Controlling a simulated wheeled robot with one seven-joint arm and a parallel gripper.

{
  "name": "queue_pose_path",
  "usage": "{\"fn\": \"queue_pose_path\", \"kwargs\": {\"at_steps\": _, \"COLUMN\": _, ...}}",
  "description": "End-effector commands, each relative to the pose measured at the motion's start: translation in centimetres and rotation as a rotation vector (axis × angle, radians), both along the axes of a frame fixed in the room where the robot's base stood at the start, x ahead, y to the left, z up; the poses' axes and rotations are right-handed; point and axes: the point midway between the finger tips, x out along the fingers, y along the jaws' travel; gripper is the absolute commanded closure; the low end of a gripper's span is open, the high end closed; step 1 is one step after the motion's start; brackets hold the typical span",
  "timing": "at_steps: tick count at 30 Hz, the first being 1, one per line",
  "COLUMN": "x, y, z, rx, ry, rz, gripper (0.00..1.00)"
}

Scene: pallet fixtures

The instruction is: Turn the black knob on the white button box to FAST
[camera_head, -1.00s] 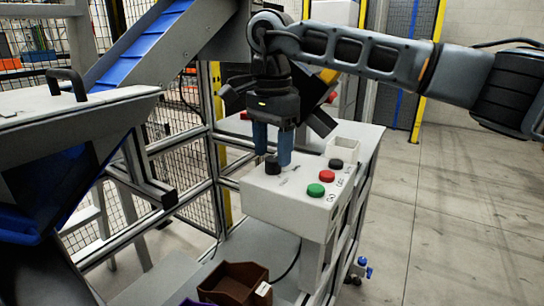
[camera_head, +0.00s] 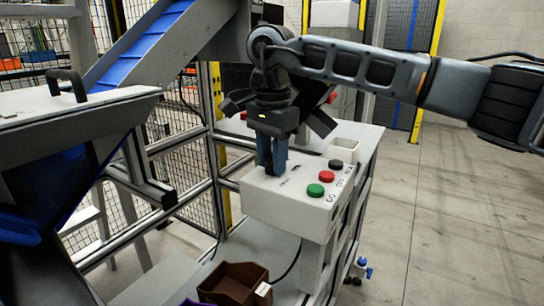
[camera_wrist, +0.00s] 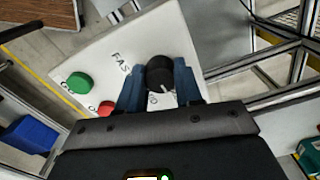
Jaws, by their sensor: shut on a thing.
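The white button box (camera_head: 262,200) stands on the bench, with green (camera_head: 315,190), red (camera_head: 326,177) and black buttons on its top. My gripper (camera_head: 272,162) points down at the box's left part, its blue fingers on the black knob. In the wrist view the round black knob (camera_wrist: 160,72) sits between the two fingers, which are shut on its sides. A short white mark on the knob points to the lower right there. The printed word FAST (camera_wrist: 121,62) lies to the knob's upper left; another label below the knob is partly hidden. In the head view the fingers mostly hide the knob.
A brown bin (camera_head: 235,283) sits on the lower shelf in front. A blue conveyor (camera_head: 140,45) and a grey hopper (camera_head: 70,110) are at the left. Open floor lies to the right.

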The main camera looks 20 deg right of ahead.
Motion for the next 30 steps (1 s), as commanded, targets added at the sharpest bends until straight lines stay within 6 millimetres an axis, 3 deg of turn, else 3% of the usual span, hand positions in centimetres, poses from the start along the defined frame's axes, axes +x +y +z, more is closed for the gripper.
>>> {"fn": "queue_pose_path", "kwargs": {"at_steps": 3, "x": -0.02, "y": -0.01, "z": 0.01, "rx": 0.000, "ry": 0.001, "rz": 0.000, "gripper": 0.95}}
{"fn": "queue_pose_path", "kwargs": {"at_steps": 14, "x": 0.02, "y": -0.02, "z": 0.03, "rx": 0.000, "ry": 0.001, "rz": -0.068, "gripper": 0.96}}
{"fn": "queue_pose_path", "kwargs": {"at_steps": 30, "x": 0.17, "y": -0.04, "z": 0.04, "rx": -0.002, "ry": 0.000, "rz": -0.518, "gripper": 0.96}}
